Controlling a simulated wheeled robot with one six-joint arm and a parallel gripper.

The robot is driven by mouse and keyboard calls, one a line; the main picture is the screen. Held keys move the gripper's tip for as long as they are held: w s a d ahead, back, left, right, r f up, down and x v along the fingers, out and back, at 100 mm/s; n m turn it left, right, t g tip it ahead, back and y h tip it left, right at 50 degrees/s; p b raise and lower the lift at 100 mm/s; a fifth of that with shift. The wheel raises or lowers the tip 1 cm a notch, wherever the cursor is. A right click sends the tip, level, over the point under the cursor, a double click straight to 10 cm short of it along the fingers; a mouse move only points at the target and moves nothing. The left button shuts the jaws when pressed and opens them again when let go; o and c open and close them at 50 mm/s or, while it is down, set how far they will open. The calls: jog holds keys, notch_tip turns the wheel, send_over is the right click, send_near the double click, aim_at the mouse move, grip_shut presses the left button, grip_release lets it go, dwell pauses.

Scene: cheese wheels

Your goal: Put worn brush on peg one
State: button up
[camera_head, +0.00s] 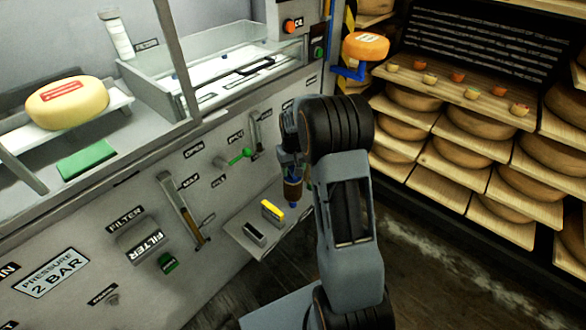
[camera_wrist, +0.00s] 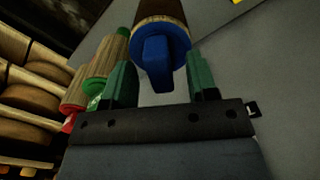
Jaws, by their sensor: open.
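In the wrist view, a brown brush with a blue end (camera_wrist: 160,50) lies between the two green fingers of my gripper (camera_wrist: 162,72). The fingers stand apart, with a visible gap on each side of the blue end. Further brush-like rolls, one with a green end (camera_wrist: 97,84) and one with a red end (camera_wrist: 74,106), sit to the left of the fingers. In the head view, the brown and blue brush (camera_head: 293,190) shows just below my gripper (camera_head: 290,166). I cannot tell which brush is the worn one. No peg can be made out clearly.
The machine panel with levers (camera_head: 185,210) is at left. Shelves of cheese wheels (camera_head: 480,125) stand at right. An orange wheel (camera_head: 366,46) rests on a blue bracket (camera_head: 347,72).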

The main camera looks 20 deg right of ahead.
notch_tip(320, 180, up, 13)
jog(key=p, duration=0.2)
jog(key=shift+r, duration=0.15)
dwell(0.4)
jog(key=s+a+r+t+p, duration=0.1)
jog(key=s+a+r+p, duration=0.2)
jog(key=s, duration=0.4)
jog(key=s+a+r+t+p, duration=0.1)
jog(key=s+a+r+p, duration=0.3)
jog(key=s+r+p, duration=0.2)
jog(key=s+a+r+n+t+p, duration=0.1)
jog(key=s+a+r+p, duration=0.2)
jog(key=s+r, duration=0.5)
jog(key=shift+s+a+r+t+p, duration=0.3)
jog(key=shift+s+p, duration=0.2)
jog(key=shift+p, duration=0.4)
